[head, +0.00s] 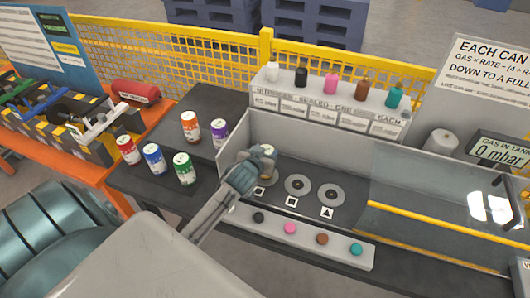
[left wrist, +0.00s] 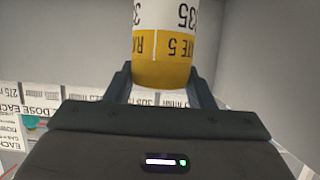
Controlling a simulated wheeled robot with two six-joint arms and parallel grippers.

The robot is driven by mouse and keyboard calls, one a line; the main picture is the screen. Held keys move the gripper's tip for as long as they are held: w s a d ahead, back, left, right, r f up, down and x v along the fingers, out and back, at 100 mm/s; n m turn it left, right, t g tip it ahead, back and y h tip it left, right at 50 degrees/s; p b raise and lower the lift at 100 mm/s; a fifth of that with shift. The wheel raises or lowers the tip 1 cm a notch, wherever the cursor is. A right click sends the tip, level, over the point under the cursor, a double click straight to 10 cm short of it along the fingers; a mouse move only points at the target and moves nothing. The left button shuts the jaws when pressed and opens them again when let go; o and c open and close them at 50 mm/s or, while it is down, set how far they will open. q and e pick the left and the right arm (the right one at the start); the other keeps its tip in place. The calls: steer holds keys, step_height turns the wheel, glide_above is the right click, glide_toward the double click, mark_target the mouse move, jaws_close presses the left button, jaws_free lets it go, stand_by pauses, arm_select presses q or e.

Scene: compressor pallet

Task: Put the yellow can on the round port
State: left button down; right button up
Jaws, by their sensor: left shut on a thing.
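The yellow can (left wrist: 162,72) is white with a yellow band and shows between my fingers in the left wrist view. In the head view the same can (head: 267,152) is mostly covered by my left gripper (head: 262,160), which is shut on it. The can is held over the left end of the row of ports, inside the grey-walled station. The round port, above the circle label (head: 259,190), is largely hidden behind my gripper, so I cannot tell whether the can touches it. My right gripper is not in view.
The port over the square label (head: 298,186) and the port over the triangle label (head: 331,195) are empty. Several other cans, including a green one (head: 184,168), stand on the dark table to the left. A clear-walled tank (head: 430,215) is on the right. A grey back wall (head: 330,170) rises behind the ports.

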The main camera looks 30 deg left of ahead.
arm_select(q)
steer(key=shift+f, duration=0.5)
steer(key=c, duration=0.6)
jaws_free()
steer(key=shift+c, duration=0.2)
